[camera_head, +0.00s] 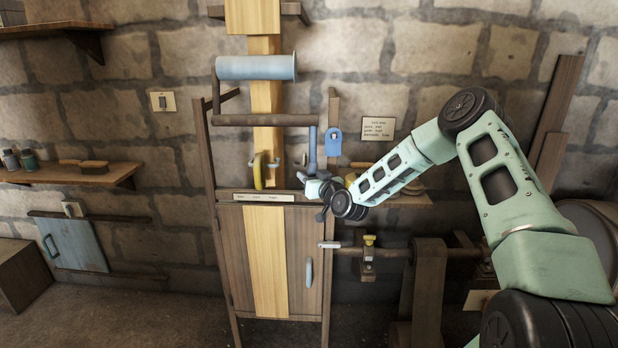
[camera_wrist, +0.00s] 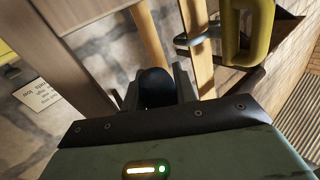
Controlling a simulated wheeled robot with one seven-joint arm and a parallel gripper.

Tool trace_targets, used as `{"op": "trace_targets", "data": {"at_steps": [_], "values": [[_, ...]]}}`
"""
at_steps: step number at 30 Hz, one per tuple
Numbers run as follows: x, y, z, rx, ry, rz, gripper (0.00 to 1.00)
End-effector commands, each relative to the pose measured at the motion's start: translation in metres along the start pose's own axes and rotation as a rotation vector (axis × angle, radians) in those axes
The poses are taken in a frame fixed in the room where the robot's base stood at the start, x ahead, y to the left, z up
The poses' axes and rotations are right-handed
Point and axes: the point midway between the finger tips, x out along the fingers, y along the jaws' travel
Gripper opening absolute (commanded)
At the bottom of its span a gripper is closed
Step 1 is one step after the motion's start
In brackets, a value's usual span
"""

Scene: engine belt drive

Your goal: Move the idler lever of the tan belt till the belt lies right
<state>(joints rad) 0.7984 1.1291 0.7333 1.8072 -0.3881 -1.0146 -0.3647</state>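The tan belt (camera_head: 266,103) runs upright behind a blue roller (camera_head: 257,67) and down the cabinet front. A dark crank arm and bar (camera_head: 265,120) join the roller to a blue upright handle (camera_head: 312,148) at the right; I take this as the idler lever. My gripper (camera_head: 313,180) is at the lower end of this handle. In the wrist view, a dark rounded end (camera_wrist: 157,87), probably the handle's, lies between my two fingers (camera_wrist: 160,92) and nearly fills the gap. Whether the fingers press on it is unclear.
A yellow handle (camera_head: 258,171) hangs before the belt, left of my gripper; it also shows in the wrist view (camera_wrist: 246,35). A blue tag (camera_head: 333,140) hangs right of the handle. The cabinet (camera_head: 236,255) stands below. A sign (camera_head: 386,128) is on the wall.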

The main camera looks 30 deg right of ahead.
Motion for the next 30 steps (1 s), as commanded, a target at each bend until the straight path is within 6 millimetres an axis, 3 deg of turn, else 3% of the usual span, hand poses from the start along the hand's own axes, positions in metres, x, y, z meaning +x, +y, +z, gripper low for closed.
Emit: {"op": "trace_targets", "data": {"at_steps": [5,15,24,25,27,30], "values": [[-0.003,-0.003,-0.003,0.008,-0.015,-0.001,0.0],[-0.029,-0.02,-0.008,0.109,-0.169,0.018,0.0],[-0.029,-0.02,-0.006,0.114,-0.173,0.021,0.0],[-0.029,-0.02,-0.006,0.114,-0.173,0.021,0.37],[-0.029,-0.02,-0.006,0.114,-0.173,0.021,0.5],[-0.029,-0.02,-0.006,0.114,-0.173,0.021,0.5]]}}
